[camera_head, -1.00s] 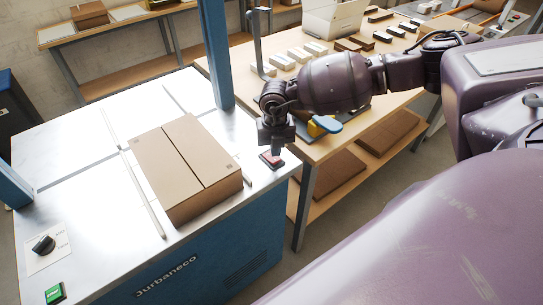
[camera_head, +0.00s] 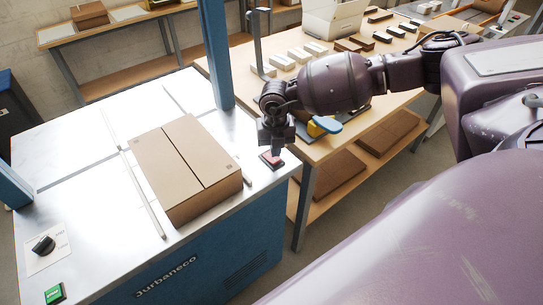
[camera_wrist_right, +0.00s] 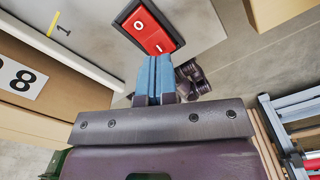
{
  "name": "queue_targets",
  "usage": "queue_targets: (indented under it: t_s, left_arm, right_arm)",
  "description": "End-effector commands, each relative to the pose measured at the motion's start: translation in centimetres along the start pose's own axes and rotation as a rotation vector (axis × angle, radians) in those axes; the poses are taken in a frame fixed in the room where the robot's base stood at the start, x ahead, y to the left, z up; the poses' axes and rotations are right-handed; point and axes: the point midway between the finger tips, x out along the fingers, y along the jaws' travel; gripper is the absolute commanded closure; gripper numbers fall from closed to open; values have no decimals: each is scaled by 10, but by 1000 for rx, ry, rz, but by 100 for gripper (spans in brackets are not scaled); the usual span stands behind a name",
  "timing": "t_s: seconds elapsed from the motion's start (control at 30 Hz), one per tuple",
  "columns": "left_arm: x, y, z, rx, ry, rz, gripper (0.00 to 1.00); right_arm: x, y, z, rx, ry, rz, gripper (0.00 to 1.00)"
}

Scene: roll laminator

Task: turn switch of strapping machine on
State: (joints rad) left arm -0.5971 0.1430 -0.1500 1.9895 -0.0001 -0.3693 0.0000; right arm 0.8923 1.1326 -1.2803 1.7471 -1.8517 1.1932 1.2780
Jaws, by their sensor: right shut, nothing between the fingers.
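The strapping machine (camera_head: 85,180) has a white metal top and a blue body, and it stands at the left. Its red rocker switch (camera_head: 272,160) is at the right edge of the top. In the right wrist view the switch (camera_wrist_right: 148,30) shows a red face with O and I marks in a black frame. My right gripper (camera_head: 276,151) is over the switch. Its blue fingertips (camera_wrist_right: 155,62) are shut with nothing between them, at the edge of the switch near the I mark. I cannot tell whether they touch it. My left gripper is out of view.
A closed cardboard box (camera_head: 185,165) lies on the machine top just left of my right gripper. A black knob (camera_head: 43,244) and a green button (camera_head: 54,293) are at the front left. A blue post (camera_head: 215,55) rises behind the box. A wooden table (camera_head: 350,135) stands to the right.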

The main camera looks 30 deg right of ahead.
Motion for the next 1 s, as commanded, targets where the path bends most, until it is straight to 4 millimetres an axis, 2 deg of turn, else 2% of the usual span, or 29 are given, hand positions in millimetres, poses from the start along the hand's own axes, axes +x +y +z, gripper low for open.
queue_targets:
  t_s: [1.0]
  left_arm:
    - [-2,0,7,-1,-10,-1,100]
  right_arm:
    - [4,0,0,0,0,0,100]
